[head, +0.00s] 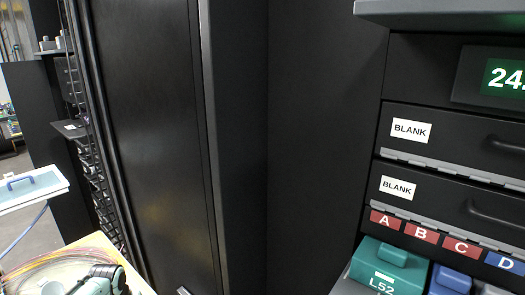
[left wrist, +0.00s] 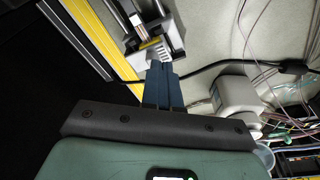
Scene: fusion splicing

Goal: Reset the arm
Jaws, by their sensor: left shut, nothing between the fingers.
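My left gripper (left wrist: 160,66) shows in the left wrist view. Its dark blue fingers are together and hold nothing. The fingertips point toward a grey and black device (left wrist: 152,40) with a ribbed light part, lying beside a yellow strip; I cannot tell whether they touch it. A grey-green and black part at the lower left of the head view may belong to my left arm. My right gripper is in neither view.
A tall black cabinet (head: 150,130) fills the left middle. At right are drawers labelled BLANK (head: 455,135), a green display (head: 505,78) and a teal box marked L52 (head: 390,268).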

